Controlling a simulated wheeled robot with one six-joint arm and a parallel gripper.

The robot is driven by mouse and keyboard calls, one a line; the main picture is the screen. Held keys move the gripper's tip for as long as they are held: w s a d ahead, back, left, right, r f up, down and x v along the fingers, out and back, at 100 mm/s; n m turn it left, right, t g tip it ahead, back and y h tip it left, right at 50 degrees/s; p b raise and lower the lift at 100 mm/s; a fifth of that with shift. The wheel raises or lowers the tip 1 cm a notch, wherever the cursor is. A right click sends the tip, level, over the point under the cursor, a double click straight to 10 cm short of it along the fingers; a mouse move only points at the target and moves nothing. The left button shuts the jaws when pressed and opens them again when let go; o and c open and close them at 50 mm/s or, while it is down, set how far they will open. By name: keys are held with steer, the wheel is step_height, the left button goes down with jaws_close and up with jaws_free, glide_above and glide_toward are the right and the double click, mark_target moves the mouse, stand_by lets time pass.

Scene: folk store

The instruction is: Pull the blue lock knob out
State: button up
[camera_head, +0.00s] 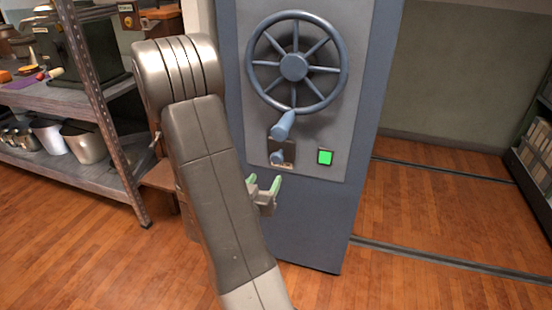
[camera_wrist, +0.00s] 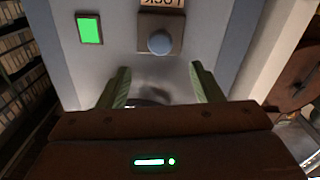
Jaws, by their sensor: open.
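The blue lock knob (camera_head: 277,157) sits on a small dark plate (camera_head: 289,149) low on the grey panel, below the big blue handwheel (camera_head: 294,67) and its handle. In the wrist view the round knob (camera_wrist: 160,42) shows on its plate under a label reading "LOCK", which appears upside down. My gripper (camera_head: 264,184) is open and empty, just below and apart from the knob in the head view. In the wrist view its two green fingertips (camera_wrist: 160,80) stand apart, with the knob beyond them and between their lines.
A green lit square (camera_head: 325,157) is beside the lock plate on the panel. The handwheel handle (camera_head: 283,125) juts out just above the knob. A metal shelf with pots (camera_head: 85,141) stands at left. Wooden floor (camera_head: 430,220) is open at right.

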mark_target(276, 160)
steer(key=b+x, duration=0.1)
steer(key=x, duration=1)
steer(key=shift+w, duration=0.25)
